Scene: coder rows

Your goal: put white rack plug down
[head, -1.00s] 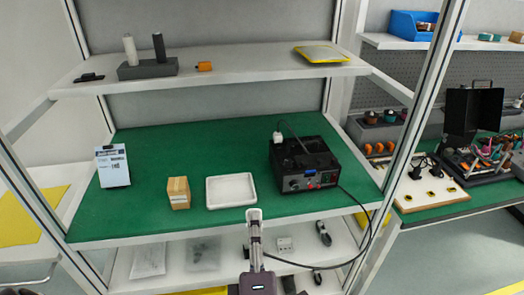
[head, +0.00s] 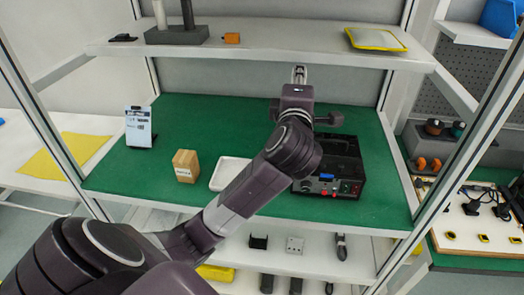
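My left arm comes in from the lower left and reaches over the black bench device (head: 335,180) on the green mat (head: 230,115). My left gripper (head: 299,75) is at the far end of the arm, above the back of the mat and just below the upper shelf's front edge. The white rack plug cannot be made out; my arm and gripper cover the area behind the device. My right gripper is not in view.
A white tray (head: 222,184) is partly hidden by my arm. A wooden block (head: 186,166) and a paper card on a stand (head: 139,127) are to its left. The upper shelf (head: 270,48) overhangs the mat. The mat's back left is clear.

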